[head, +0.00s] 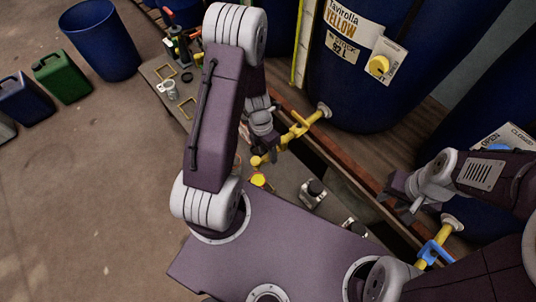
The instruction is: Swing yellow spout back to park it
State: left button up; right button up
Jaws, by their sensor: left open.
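The yellow spout (300,127) sticks out from the foot of the blue vat labelled YELLOW (350,85). It slants down and left, and its yellow end (257,162) hangs over the bench. My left gripper (270,138) is open, pointing down right beside the spout's left part. My arm hides some of this spot, and I cannot tell whether the fingers touch the spout. My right gripper (398,195) looks open and empty, over the wooden ledge at the right, well apart from the yellow spout.
A spout with a blue part (434,251) comes from the right vat, below my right arm. Dark-topped jars (313,192) stand on the bench (290,172). A blue bin (100,40) and jerrycans (62,76) stand left on open floor.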

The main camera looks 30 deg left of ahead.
pick_arm(q)
jog(key=shift+f, duration=0.15)
grip_shut()
dwell(1.4)
